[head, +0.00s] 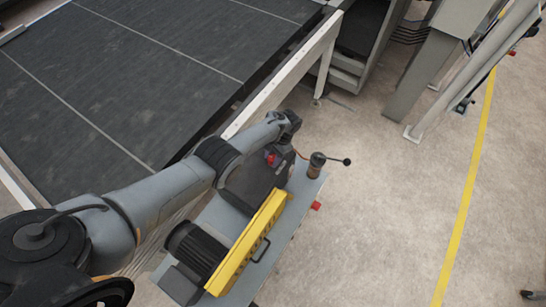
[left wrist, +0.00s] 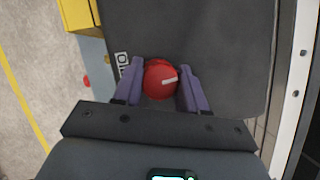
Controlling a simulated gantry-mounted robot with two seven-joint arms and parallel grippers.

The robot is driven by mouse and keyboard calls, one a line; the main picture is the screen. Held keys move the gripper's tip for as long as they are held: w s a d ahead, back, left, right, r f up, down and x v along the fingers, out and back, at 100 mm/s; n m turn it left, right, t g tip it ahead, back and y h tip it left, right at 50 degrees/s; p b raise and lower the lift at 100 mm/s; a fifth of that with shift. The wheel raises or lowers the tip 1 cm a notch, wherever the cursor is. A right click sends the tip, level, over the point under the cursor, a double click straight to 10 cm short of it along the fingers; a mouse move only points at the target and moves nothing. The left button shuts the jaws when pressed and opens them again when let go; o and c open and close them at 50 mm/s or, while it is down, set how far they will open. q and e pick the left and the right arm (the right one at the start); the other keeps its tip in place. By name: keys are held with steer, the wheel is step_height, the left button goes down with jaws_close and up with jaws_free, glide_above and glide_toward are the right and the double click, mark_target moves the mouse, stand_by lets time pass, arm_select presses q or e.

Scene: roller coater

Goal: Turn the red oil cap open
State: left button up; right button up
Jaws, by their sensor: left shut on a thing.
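The red oil cap (left wrist: 160,80) sits on the dark grey housing (left wrist: 225,50), round with a pale mark on its top. In the left wrist view my left gripper (left wrist: 160,84) has one purple finger on each side of the cap and is shut on it. In the head view the cap (head: 271,158) is a small red spot beside my left gripper (head: 281,150), whose fingers are hard to make out there. Part of a white label shows beside the left finger. My right gripper is not in view.
The housing stands on a grey base plate (head: 222,217) with a yellow guard (head: 245,245), a black motor (head: 196,246) and a lever with a black knob (head: 346,162). A pale rail (head: 285,75) and dark conveyor surface (head: 130,70) lie behind. Open floor (head: 400,200) is at right.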

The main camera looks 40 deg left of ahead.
arm_select(q)
steer(key=shift+r, duration=0.15)
steer(key=o, duration=1.1)
steer(key=shift+s, duration=0.1)
steer(key=shift+c, duration=0.2)
steer(key=p+v, duration=0.2)
steer(key=v, duration=0.8)
steer(key=shift+r, duration=0.3)
